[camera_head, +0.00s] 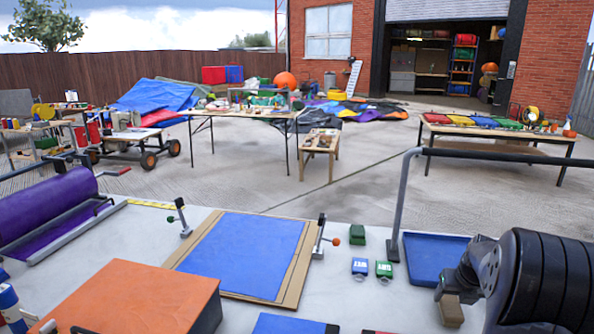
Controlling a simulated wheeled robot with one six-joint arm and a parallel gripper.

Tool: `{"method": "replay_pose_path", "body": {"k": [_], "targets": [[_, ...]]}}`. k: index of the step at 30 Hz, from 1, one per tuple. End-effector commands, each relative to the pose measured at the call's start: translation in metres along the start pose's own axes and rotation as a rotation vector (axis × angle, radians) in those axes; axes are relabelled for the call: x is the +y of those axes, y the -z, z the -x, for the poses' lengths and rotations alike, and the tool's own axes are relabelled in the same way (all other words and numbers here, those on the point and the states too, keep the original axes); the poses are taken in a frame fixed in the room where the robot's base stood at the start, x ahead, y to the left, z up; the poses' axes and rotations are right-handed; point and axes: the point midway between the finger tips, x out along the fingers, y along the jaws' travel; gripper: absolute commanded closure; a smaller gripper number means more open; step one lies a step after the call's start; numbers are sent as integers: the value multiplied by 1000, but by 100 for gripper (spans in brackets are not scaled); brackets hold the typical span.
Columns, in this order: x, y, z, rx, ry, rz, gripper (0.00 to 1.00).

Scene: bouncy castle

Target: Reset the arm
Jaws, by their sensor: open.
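Large black rounded links with a grey disc fill the lower right of the head view and appear to be part of my arm. I cannot make out any gripper fingers there, so my gripper is not in view. A tan block shows just below the dark part at its left; I cannot tell whether the two touch.
On the pale worktop, a blue sheet (245,254) lies on a brown board between two clamps. A blue tray (436,258), small green and blue blocks, an orange-topped box (140,296) and a purple roll (50,207) surround it. A grey post (402,200) rises beside the tray.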

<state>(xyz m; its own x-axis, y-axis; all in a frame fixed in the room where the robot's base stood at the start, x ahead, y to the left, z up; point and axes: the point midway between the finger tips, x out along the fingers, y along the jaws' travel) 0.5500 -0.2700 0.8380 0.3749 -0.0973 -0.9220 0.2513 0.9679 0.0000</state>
Motion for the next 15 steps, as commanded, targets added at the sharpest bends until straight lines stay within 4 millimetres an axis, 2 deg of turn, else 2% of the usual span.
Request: {"method": "replay_pose_path", "body": {"k": [1, 7, 9, 15], "targets": [[0, 1, -13, 3, -1, 0, 33], [0, 2, -52, 3, -1, 0, 33], [0, -6, -34, -6, 1, 1, 33], [0, -15, -12, -2, 1, 0, 33]]}}
